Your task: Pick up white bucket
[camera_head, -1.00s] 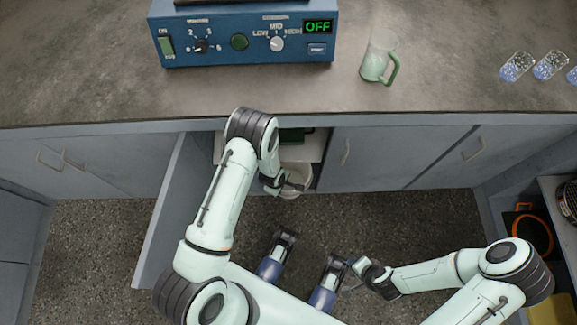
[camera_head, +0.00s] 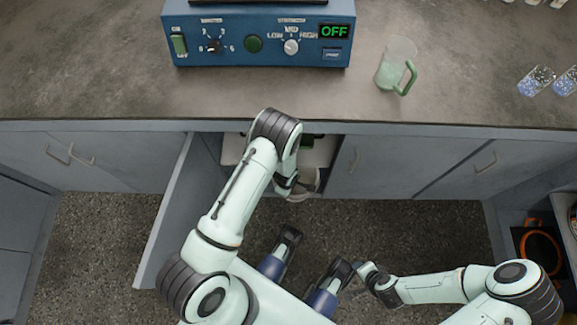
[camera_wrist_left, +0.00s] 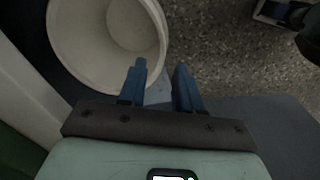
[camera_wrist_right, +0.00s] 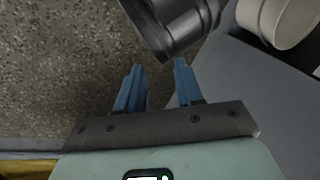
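The white bucket (camera_head: 308,183) stands at the open cabinet under the counter, partly hidden by my left arm in the head view. In the left wrist view the bucket (camera_wrist_left: 82,45) shows its open mouth and inside. My left gripper (camera_wrist_left: 160,75) is open at the bucket's rim. One finger overlaps the bucket's mouth and the other is outside the rim, with a gap between them. My right gripper (camera_wrist_right: 158,75) is open and empty, away from the bucket. The bucket (camera_wrist_right: 285,18) also shows at the upper right of the right wrist view.
The open cabinet door (camera_head: 172,215) stands out left of my left arm. The counter (camera_head: 110,90) above holds a blue sieve shaker (camera_head: 255,45) reading OFF, a green-handled beaker (camera_head: 395,68) and glass vessels. An orange item (camera_head: 540,250) sits on the right shelf. The floor between is clear.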

